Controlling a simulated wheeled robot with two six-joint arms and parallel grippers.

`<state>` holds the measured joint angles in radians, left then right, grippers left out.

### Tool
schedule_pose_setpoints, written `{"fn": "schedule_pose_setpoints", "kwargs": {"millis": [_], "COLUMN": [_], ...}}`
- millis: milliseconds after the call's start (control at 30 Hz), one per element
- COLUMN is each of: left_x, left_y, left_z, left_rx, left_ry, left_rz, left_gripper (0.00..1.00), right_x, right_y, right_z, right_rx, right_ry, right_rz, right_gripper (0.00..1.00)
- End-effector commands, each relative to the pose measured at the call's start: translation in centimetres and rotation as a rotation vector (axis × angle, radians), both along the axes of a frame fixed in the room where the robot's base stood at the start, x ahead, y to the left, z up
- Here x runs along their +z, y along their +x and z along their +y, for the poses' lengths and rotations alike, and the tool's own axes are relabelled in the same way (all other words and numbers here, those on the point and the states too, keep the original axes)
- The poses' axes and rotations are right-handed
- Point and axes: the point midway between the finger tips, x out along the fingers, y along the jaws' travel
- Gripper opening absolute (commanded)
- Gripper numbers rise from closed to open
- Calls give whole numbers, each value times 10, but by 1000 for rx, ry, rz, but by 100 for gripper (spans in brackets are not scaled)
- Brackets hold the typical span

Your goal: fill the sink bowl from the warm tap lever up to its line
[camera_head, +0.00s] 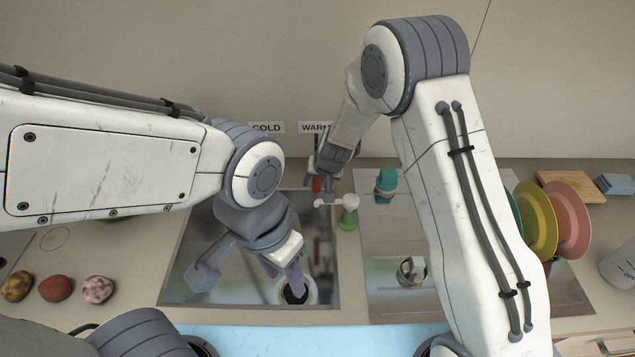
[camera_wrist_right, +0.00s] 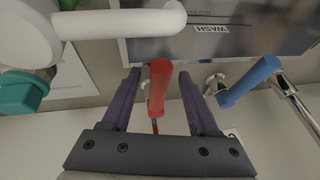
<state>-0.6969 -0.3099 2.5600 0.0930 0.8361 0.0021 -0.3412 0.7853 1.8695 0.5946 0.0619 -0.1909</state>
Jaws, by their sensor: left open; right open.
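The red warm tap lever (camera_head: 317,185) is below the WARM sign at the back of the sink. It also shows in the right wrist view (camera_wrist_right: 158,85), between the two fingers of my right gripper (camera_wrist_right: 158,76), which is open with visible gaps on both sides. In the head view my right gripper (camera_head: 325,168) is at the lever. A round bowl (camera_head: 309,293) with a pale rim and dark inside is in the front right of the sink (camera_head: 180,285). My left gripper (camera_head: 293,281) is open above it and partly covers it. The fill line and water level cannot be made out.
A blue lever (camera_wrist_right: 250,80) is right of the red one in the wrist view. A white spout (camera_head: 325,201) and a green bottle (camera_head: 349,212) are near the sink's back right. Plates (camera_head: 570,215) stand right; several patterned round objects (camera_head: 55,288) lie left.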

Motion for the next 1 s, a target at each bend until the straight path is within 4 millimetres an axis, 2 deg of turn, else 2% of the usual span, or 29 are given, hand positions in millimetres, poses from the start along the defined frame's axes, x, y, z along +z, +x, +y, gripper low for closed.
{"fn": "schedule_pose_setpoints", "kwargs": {"millis": [67, 233, 1000], "left_x": [0, 0, 0], "left_y": [0, 0, 0], "left_z": [0, 0, 0], "left_rx": [0, 0, 0], "left_ry": [0, 0, 0], "left_rz": [0, 0, 0], "left_gripper": [50, 50, 50], "right_x": [0, 0, 1], "right_y": [0, 0, 0], "right_z": [0, 0, 0], "right_rx": [0, 0, -1], "right_ry": [0, 0, 0], "right_rz": [0, 0, 1], "right_gripper": [61, 0, 0]}}
